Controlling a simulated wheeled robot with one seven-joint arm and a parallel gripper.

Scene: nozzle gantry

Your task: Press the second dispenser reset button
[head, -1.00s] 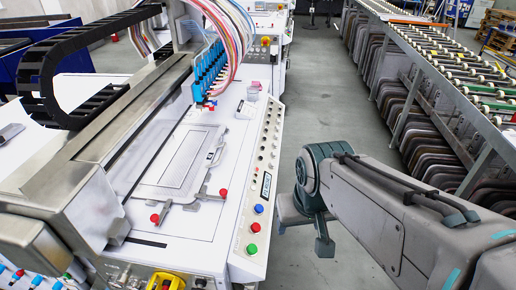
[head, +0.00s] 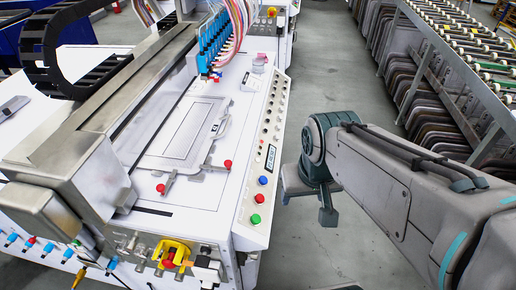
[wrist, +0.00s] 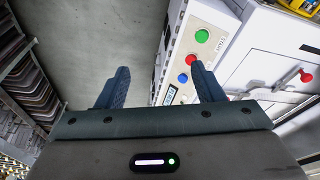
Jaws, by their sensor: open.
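The white control panel (head: 262,165) runs along the right edge of the machine. It carries a row of small pale and red buttons (head: 274,118), a small display (head: 270,158), and larger blue (head: 263,181), red (head: 260,198) and green (head: 255,219) buttons. I cannot tell which one is the second dispenser reset. My gripper (wrist: 160,68) is open and empty in the wrist view. Contact is not visible.
Blue dispenser nozzles (head: 214,45) with coloured tubes hang over the machine bed. A flat frame (head: 190,130) lies there between red-knobbed clamps. A roller conveyor rack (head: 440,70) stands right. Grey floor (head: 315,75) is free between. A yellow emergency-stop housing (head: 172,252) sits at the front.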

